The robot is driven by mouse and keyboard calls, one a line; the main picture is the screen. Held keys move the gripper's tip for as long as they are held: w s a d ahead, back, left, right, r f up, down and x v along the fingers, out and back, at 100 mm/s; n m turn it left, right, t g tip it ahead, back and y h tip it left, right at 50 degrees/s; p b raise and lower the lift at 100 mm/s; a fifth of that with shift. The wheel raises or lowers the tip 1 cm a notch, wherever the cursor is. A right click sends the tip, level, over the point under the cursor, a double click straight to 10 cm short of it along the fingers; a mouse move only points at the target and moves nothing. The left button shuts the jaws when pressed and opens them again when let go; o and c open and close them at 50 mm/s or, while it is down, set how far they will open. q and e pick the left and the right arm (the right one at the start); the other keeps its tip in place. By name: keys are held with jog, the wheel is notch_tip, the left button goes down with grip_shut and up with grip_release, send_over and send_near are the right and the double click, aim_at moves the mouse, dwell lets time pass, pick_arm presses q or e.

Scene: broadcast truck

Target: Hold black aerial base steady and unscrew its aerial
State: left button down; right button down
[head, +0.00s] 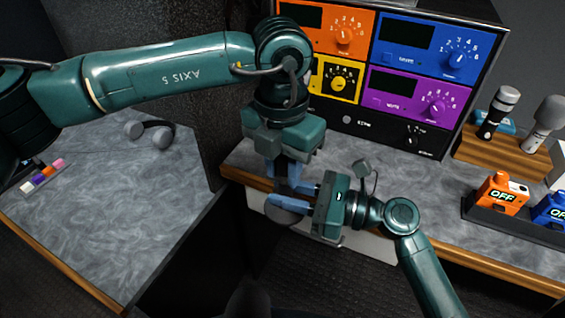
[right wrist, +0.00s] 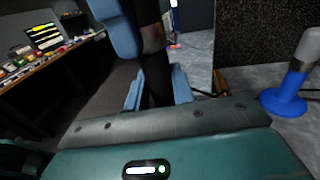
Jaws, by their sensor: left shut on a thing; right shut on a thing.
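The black aerial and base stand as one dark upright piece between my grippers, over the front edge of the counter. Its dark shaft (right wrist: 154,70) shows in the right wrist view. A dark round foot (head: 287,211) shows below the fingers in the head view. My left gripper (head: 287,178) points down from above and is shut on the upper part, the aerial. My right gripper (head: 293,199) reaches in from the right and is shut lower down, on the base. The fingers hide much of the piece, and I cannot see the joint between aerial and base.
A rack (head: 372,132) with coloured panels stands behind the grippers. Microphones in a wooden stand (head: 497,152) and orange and blue units marked OFF (head: 503,192) are at right. A blue-based object (right wrist: 283,98) stands beside my right gripper. Headphones (head: 148,131) lie on the left counter.

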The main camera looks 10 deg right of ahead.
pick_arm(q)
jog(key=n, duration=0.4)
jog(key=shift+w+n, duration=0.1)
jog(key=shift+n, duration=0.2)
jog(key=n, duration=1.1)
jog(key=shift+d, duration=0.15)
jog(key=shift+r, duration=0.25)
jog(key=shift+s+d+r, duration=0.15)
jog(key=shift+s+r, duration=0.05)
jog(key=shift+r, duration=0.75)
